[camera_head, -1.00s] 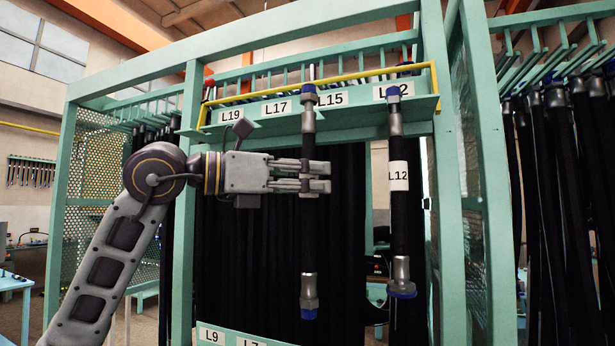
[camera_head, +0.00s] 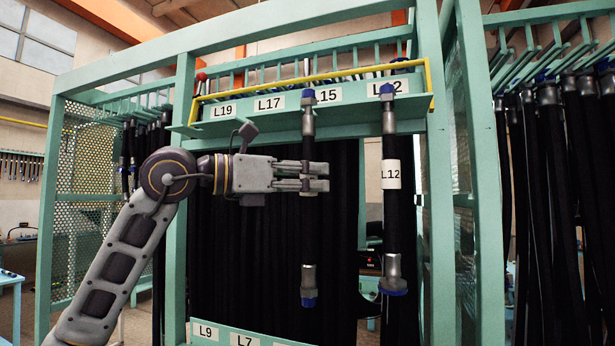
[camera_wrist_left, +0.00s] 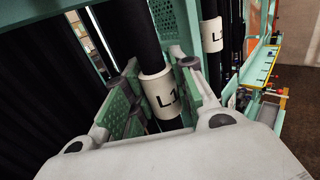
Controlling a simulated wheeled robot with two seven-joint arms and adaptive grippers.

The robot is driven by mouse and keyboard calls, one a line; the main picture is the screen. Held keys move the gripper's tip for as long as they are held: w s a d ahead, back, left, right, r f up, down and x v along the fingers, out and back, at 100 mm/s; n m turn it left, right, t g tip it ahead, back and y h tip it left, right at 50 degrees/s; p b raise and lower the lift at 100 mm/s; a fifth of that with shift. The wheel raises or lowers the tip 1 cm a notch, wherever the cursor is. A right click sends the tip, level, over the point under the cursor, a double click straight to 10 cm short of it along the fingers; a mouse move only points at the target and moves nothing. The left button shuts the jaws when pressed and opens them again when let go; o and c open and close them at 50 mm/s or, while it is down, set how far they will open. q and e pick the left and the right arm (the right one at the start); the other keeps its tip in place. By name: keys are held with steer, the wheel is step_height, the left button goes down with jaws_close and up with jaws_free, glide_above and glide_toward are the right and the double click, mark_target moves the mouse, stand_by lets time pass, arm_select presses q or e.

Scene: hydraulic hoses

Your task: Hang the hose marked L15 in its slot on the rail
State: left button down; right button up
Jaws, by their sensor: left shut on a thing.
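My left gripper (camera_head: 318,177) is shut around the middle of a black hose (camera_head: 308,235), which hangs upright with grey metal ends and blue caps. In the left wrist view the jaws (camera_wrist_left: 160,105) close about a white label (camera_wrist_left: 162,92) on this hose; it reads "L1" and the rest is hidden. The hose's upper end (camera_head: 307,110) stands in front of the teal rail (camera_head: 240,124), covering part of the L15 slot label (camera_head: 327,95). Whether it touches the rail I cannot tell. My right gripper is not in view.
A hose marked L12 (camera_head: 391,174) hangs close to the right, in front of its slot label. Labels L17 (camera_head: 269,103) and L19 (camera_head: 224,109) are to the left. A yellow bar (camera_head: 350,77) runs above the rail. Many dark hoses hang behind. A teal post (camera_head: 452,200) stands at right.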

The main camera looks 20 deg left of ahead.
arm_select(q)
steer(key=shift+w+r, duration=0.1)
steer(key=shift+w, duration=0.65)
steer(key=shift+f, duration=0.2)
steer(key=c, duration=1.1)
jaws_free()
steer(key=shift+f, duration=0.15)
steer(key=v, duration=1.2)
stand_by(0.4)
